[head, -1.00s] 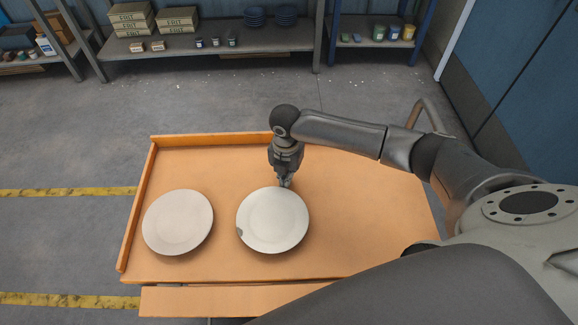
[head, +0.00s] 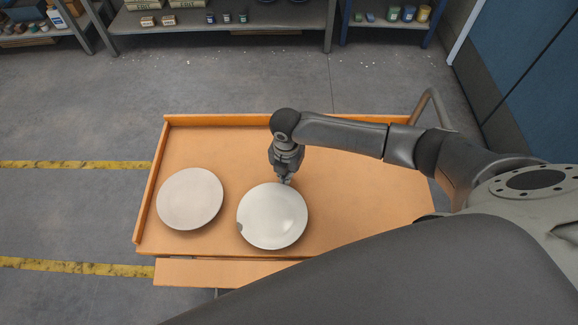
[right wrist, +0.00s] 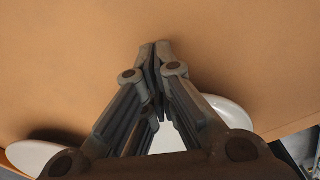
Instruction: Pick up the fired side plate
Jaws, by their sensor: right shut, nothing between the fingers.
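Two round plates are in the head view over the orange cart top (head: 350,200). The left plate (head: 190,198) is dull and pale beige. The right plate (head: 272,216) is whiter and glossier, with a small grey mark at its left rim. I cannot tell for certain which is the fired side plate. My right gripper (head: 287,181) is shut at the far rim of the right plate; whether it touches the rim is unclear. In the right wrist view its fingertips (right wrist: 155,48) meet, with nothing seen between them. White plate parts show behind the fingers. My left gripper is out of view.
The cart has a raised lip (head: 150,195) along its left and far sides. The right plate is close to the front edge and to the left plate. Shelves (head: 225,20) stand at the back. Cart top to the right of the plates is bare.

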